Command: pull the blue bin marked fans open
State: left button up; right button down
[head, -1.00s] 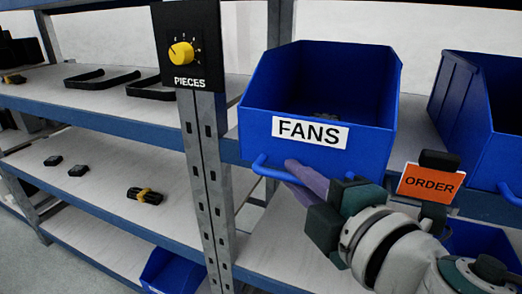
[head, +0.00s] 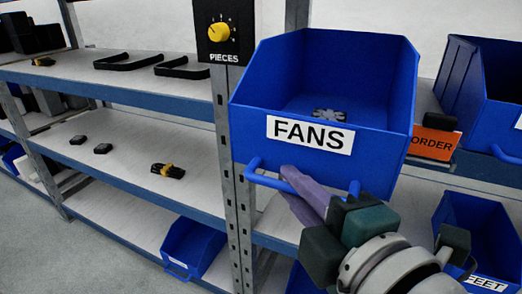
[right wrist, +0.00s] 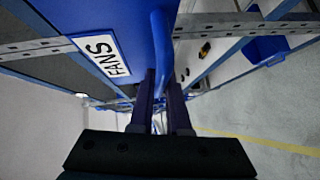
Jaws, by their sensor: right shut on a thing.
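The blue bin marked FANS (head: 385,150) stands at the front of the upper shelf and juts out past its edge. Its white label (head: 310,134) faces me, and a dark fan-shaped part (head: 328,115) lies inside on its floor. A blue bar handle (head: 268,180) runs below the label. My right gripper (head: 298,190) is shut on this handle, with its purple fingers across it. In the right wrist view the fingers (right wrist: 160,105) are on the handle bar (right wrist: 161,50), beside the bin's front. My left gripper is not in view.
A grey post (head: 232,130) with a yellow dial (head: 218,31) is close on the left. A bin marked FEET (head: 475,235) is lower right. Floor at lower left is clear.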

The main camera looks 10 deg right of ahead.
jog(key=c, duration=0.9)
grip_release()
jog(key=b+v, duration=0.2)
jog(key=v, duration=0.8)
